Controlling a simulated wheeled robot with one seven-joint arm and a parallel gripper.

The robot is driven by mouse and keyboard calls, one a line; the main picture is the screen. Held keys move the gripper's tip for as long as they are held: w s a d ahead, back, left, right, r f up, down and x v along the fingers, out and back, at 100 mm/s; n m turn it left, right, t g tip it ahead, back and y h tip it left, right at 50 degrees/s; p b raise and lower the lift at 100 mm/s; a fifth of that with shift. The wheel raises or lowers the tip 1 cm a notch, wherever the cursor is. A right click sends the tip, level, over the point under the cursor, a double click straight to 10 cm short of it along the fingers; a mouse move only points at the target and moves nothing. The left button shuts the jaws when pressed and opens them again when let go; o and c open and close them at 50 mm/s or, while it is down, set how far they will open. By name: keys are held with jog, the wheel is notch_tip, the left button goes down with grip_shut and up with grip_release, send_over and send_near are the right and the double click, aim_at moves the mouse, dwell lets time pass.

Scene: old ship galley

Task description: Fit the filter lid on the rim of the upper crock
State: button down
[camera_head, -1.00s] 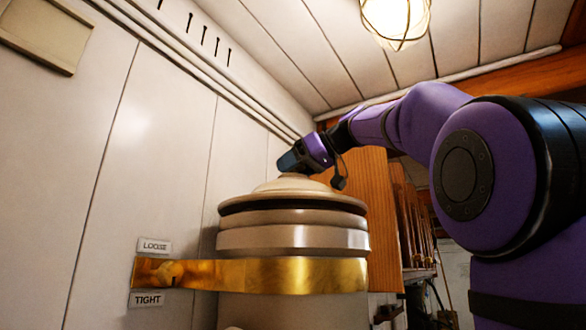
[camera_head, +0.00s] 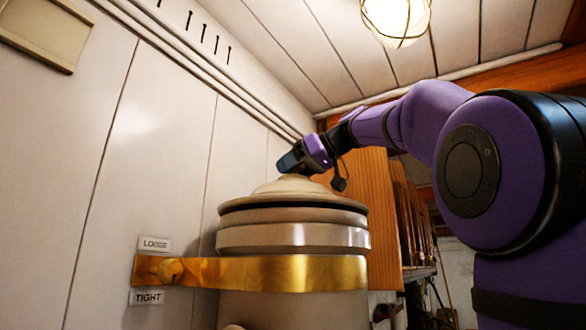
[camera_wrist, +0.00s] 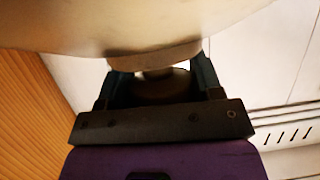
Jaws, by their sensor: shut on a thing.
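The filter lid (camera_head: 292,188) is a pale, shallow dome with a knob on top. It is over the upper crock (camera_head: 290,237), a pale round vessel with a wide collar. A thin dark band runs between the lid's edge and the crock; I cannot tell whether it is a gap or a seal. My gripper (camera_head: 291,168) is above the lid, shut on its knob. In the wrist view, the fingers of my gripper (camera_wrist: 155,68) flank the knob (camera_wrist: 160,84), and the lid's dome (camera_wrist: 110,32) fills the top. The crock's rim is mostly hidden beneath the lid.
The pale panelled wall (camera_head: 150,140) is close at left. A wooden cabinet (camera_head: 365,200) stands behind at right. A caged lamp (camera_head: 396,18) hangs above.

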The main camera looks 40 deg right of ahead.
jog(key=shift+f, duration=0.4)
dwell(0.4)
jog(key=shift+c, duration=0.9)
grip_release()
jog(key=v, duration=1.1)
jog(key=shift+f, duration=0.1)
